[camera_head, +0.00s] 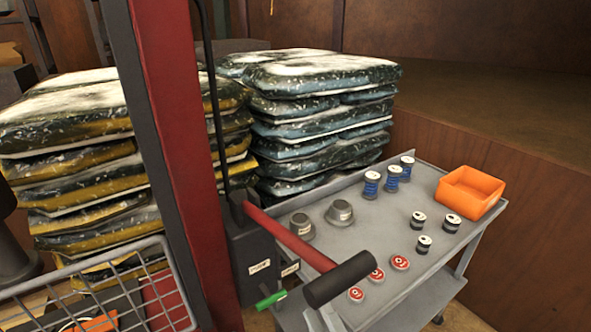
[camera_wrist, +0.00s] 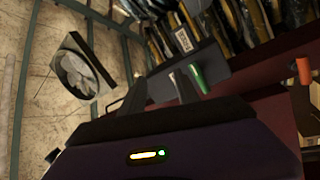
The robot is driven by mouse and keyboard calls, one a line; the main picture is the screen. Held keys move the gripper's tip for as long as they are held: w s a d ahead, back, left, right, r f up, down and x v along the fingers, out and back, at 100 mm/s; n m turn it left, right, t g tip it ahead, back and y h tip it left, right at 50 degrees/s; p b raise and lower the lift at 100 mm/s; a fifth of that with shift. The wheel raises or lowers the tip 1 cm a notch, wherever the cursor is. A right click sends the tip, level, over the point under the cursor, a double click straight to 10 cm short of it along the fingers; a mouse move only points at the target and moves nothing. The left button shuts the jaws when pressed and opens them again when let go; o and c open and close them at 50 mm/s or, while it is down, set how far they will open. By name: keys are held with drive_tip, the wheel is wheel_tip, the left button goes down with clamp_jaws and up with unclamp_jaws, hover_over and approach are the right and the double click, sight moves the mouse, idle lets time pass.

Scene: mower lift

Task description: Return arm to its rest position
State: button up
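My gripper (camera_wrist: 158,86) shows in the wrist view with its two dark fingers apart and nothing seen held between them. A green-tipped lever (camera_wrist: 195,77) shows just past the right finger; I cannot tell whether they touch. In the head view my gripper cannot be made out. There the lift's red lever (camera_head: 290,240) with a black grip (camera_head: 340,278) slants out over the cart, and a small green lever (camera_head: 270,299) sits low beside the dark control box (camera_head: 252,250).
A red and black post (camera_head: 180,130) stands in front of stacked bags (camera_head: 315,120). A wire basket (camera_head: 120,290) is at lower left. A grey cart (camera_head: 375,225) holds cans and an orange bin (camera_head: 469,193). In the wrist view a fan-like unit (camera_wrist: 83,70) is at left.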

drive_tip(key=s+d+m+g+h, duration=0.1)
drive_tip(key=s+d+m+h, duration=0.2)
drive_tip(key=s, duration=0.8)
drive_tip(key=s+d+r+m+g+h, duration=0.1)
drive_tip(key=s+d+m+g+h, duration=0.1)
drive_tip(key=s+d+m, duration=0.5)
drive_tip(key=s+d+r+m+g+h, duration=0.1)
drive_tip(key=s+d+m+h, duration=0.3)
drive_tip(key=s, duration=1.2)
drive_tip(key=d+m, duration=0.1)
drive_tip(key=m, duration=0.3)
drive_tip(key=shift+s+m, duration=0.2)
drive_tip(key=shift+m, duration=0.2)
